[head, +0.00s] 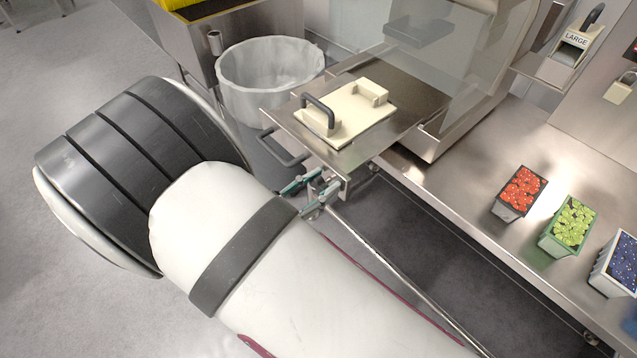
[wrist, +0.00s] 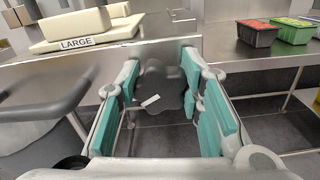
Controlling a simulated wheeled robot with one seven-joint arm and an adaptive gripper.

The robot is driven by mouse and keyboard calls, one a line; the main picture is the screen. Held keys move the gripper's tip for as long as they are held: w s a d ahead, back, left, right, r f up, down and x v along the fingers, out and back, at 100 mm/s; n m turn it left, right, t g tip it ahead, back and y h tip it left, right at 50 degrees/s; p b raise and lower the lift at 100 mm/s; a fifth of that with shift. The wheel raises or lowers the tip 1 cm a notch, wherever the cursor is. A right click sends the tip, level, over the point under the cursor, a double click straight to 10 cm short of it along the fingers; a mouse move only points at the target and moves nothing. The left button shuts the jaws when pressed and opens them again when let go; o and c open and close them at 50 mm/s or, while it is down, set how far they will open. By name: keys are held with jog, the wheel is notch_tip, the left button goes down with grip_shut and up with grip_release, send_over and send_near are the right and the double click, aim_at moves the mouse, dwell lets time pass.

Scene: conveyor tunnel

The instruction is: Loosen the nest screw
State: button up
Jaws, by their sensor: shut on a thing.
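The nest screw (wrist: 165,88) is a dark grey lobed knob with a white mark, below the steel drawer's front edge in the wrist view. My gripper (wrist: 160,108) has its teal-padded fingers on either side of the knob and is shut on it. In the head view my gripper (head: 312,190) is at the front corner of the steel drawer (head: 405,85), and the knob cannot be made out there. The cream nest (head: 350,112) sits on the drawer and has a dark handle. In the wrist view the nest (wrist: 85,30) carries a "LARGE" label.
A dark drawer handle (head: 282,148) is just left of my gripper. A bin with a clear liner (head: 268,75) stands behind it. Punnets of red (head: 520,190), green (head: 568,226) and blue (head: 616,263) fruit stand on the steel counter at right. Another "LARGE" piece (head: 574,42) is at upper right.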

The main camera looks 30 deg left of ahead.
jog(key=n+p, duration=0.1)
jog(key=n, duration=0.4)
jog(key=shift+a+f+n, duration=0.1)
jog(key=shift+a+n, duration=0.05)
jog(key=shift+n, duration=0.15)
jog(key=shift+a+f+n+p, duration=0.1)
jog(key=shift+n+p, duration=0.3)
jog(key=shift+n, duration=1.9)
jog(key=o, duration=1.2)
jog(key=v, duration=1.2)
